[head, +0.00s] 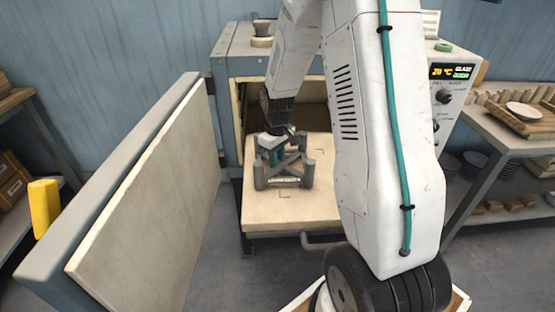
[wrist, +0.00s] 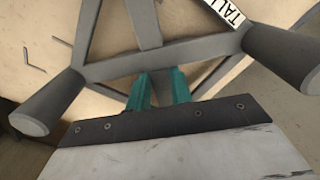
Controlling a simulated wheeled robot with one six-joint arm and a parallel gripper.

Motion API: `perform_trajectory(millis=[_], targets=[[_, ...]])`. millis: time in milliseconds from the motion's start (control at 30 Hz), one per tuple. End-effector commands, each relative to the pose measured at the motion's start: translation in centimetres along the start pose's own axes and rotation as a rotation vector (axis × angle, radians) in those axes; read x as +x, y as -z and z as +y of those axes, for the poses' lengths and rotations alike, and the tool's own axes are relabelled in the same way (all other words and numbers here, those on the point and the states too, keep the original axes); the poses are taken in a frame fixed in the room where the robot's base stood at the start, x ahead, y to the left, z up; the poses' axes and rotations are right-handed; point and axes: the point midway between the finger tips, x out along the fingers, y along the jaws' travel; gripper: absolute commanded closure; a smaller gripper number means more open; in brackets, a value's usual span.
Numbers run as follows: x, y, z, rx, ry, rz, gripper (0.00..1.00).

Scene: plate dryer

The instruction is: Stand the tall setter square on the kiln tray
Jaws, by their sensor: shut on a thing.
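The tall setter (head: 309,173) is a grey frame with corner posts, crossing bars and a white label on its front. My gripper (head: 291,157) comes down on it from above, its teal fingers shut on a bar. In the wrist view the teal fingertips (wrist: 159,82) meet the setter's grey bar (wrist: 110,68), and part of the label reads "TALL". The setter is over the pale kiln tray (head: 262,215), roughly upright. I cannot tell whether its feet touch the tray. Dark corner marks show on the tray, in front of the setter in the head view and at left in the wrist view.
The open dryer door (head: 145,195) stands to the left of the tray. The dryer chamber is behind the setter, and a control panel (head: 452,95) is at right. A side table (head: 500,130) holds dishes and boards. The tray's front part is bare.

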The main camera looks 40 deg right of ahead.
Motion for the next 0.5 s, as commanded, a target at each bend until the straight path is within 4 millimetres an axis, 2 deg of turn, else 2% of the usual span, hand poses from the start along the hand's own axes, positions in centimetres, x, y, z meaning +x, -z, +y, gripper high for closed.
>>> perform_trajectory(millis=[367,400,467,500], targets=[[0.56,0.05,0.01,-0.001,-0.001,0.002,1.00],[0.65,0.03,-0.01,-0.001,-0.001,0.001,0.76],[0.61,0.04,-0.01,-0.001,-0.001,0.002,0.59],[0.61,0.04,-0.01,-0.001,-0.001,0.002,0.57]])
